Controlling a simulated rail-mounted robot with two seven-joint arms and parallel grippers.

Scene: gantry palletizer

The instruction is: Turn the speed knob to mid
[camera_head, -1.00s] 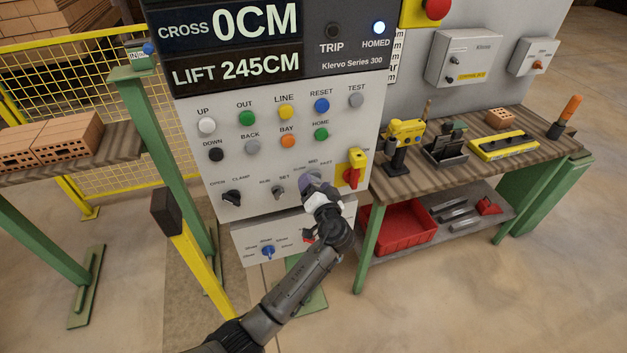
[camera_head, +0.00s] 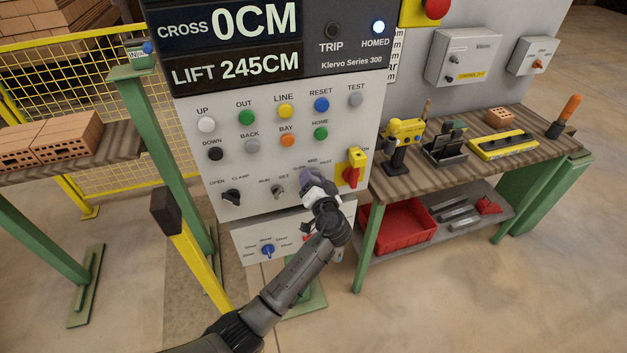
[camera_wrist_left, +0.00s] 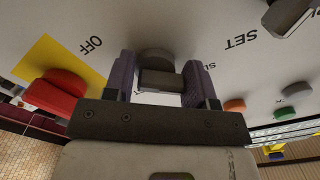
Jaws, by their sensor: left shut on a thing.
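The speed knob is mostly hidden behind my left gripper in the head view, below the SLOW, MID and FAST labels on the white control panel (camera_head: 262,185). In the left wrist view the grey speed knob (camera_wrist_left: 158,75) sits between the two purple-grey fingers of my left gripper (camera_wrist_left: 160,84), which also shows in the head view (camera_head: 307,180). The left gripper is shut on the knob. Which mark the knob points to cannot be told. My right gripper is not in view.
A red and yellow switch (camera_head: 351,170) is close right of the gripper. A black RUN/SET knob (camera_head: 278,192) is close left. A blue selector (camera_head: 268,250) sits on the lower panel. A workbench (camera_head: 440,182) with tools stands to the right.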

